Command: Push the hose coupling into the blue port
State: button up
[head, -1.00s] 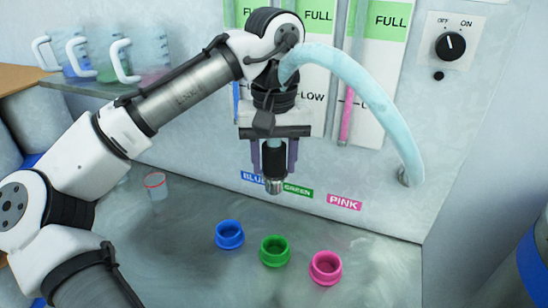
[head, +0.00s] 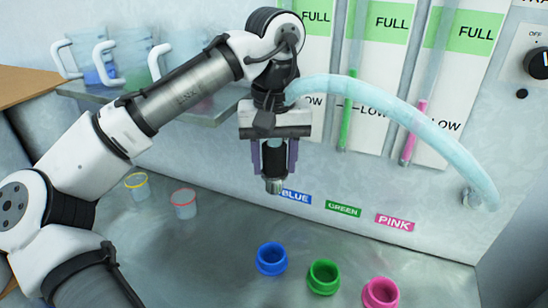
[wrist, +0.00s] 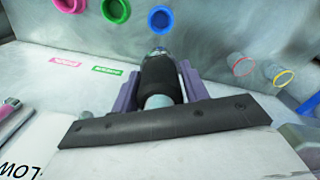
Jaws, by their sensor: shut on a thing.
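The hose coupling (head: 273,162) is a black cylinder with a metal tip pointing down. My gripper (head: 274,158) is shut on it, with purple fingers on both sides, and holds it above the table. A pale blue hose (head: 390,100) arches from the wrist to the back wall. The blue port (head: 271,259) is an open ring on the table, below the coupling and apart from it. In the wrist view the coupling (wrist: 160,80) lies between the fingers, its tip towards the blue port (wrist: 160,19). Whether the two line up in depth I cannot tell.
A green port (head: 323,277) and a pink port (head: 380,293) stand to the right of the blue one. Two clear cups, yellow-rimmed (head: 138,187) and red-rimmed (head: 184,204), stand at left. Jugs (head: 105,62) sit on a shelf. Gauges line the back wall.

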jog(key=shift+w+a, duration=0.2)
notch_tip(320, 180, down, 15)
jog(key=s+m+b, duration=0.3)
jog(key=m+b, duration=0.3)
jog(key=b, duration=0.3)
jog(key=shift+f, duration=0.35)
dwell(0.6)
jog(key=shift+f, duration=0.2)
dwell(0.3)
jog(key=shift+a+f, duration=0.1)
jog(key=shift+f, duration=0.35)
jog(key=shift+f, duration=0.1)
dwell(0.3)
jog(key=shift+f+b, duration=0.45)
jog(key=shift+f, duration=0.55)
